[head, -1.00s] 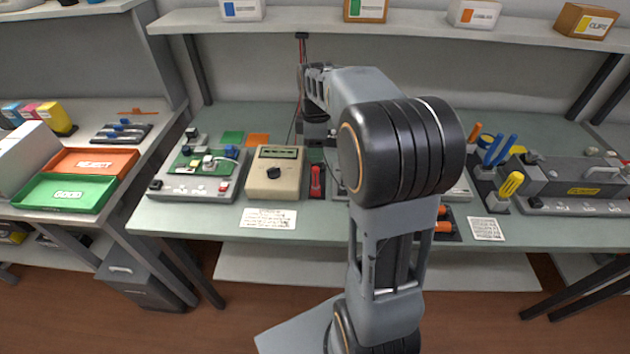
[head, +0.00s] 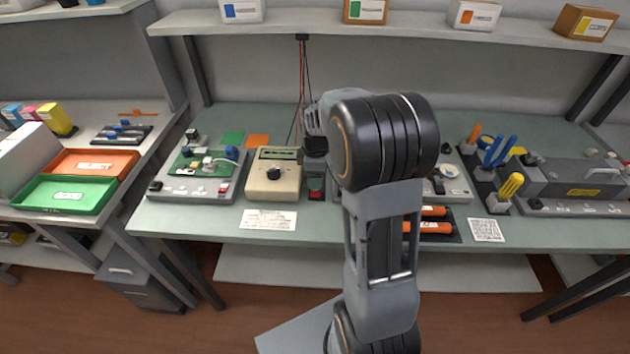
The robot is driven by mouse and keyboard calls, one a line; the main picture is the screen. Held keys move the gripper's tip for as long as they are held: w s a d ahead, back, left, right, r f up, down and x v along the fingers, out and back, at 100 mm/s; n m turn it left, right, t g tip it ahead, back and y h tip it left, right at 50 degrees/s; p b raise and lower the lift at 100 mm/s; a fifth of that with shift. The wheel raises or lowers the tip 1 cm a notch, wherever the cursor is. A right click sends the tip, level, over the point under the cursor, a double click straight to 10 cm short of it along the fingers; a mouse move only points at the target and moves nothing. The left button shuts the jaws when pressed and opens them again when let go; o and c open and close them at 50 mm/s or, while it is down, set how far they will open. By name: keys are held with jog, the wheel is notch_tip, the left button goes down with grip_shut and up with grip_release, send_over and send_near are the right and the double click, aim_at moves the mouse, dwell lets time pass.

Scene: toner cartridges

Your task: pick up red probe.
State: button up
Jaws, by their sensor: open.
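The red probe (head: 316,184) stands in its dark holder on the green-grey bench, just right of the beige meter (head: 273,174). Only its lower red part shows; its upper part is hidden behind my gripper. My gripper (head: 315,165) points down at the probe from above, and its jaws are open. The fingers look very close to the probe's top, but I cannot tell whether they surround or touch it.
A grey fixture with a green board (head: 198,175) stands left of the meter. Orange-handled tools (head: 435,227) lie to the right of my arm. Red and black leads (head: 303,85) hang from the shelf behind the gripper. A paper sheet (head: 268,219) lies in front.

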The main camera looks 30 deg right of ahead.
grip_shut()
dwell(0.5)
jog(key=shift+r, duration=0.1)
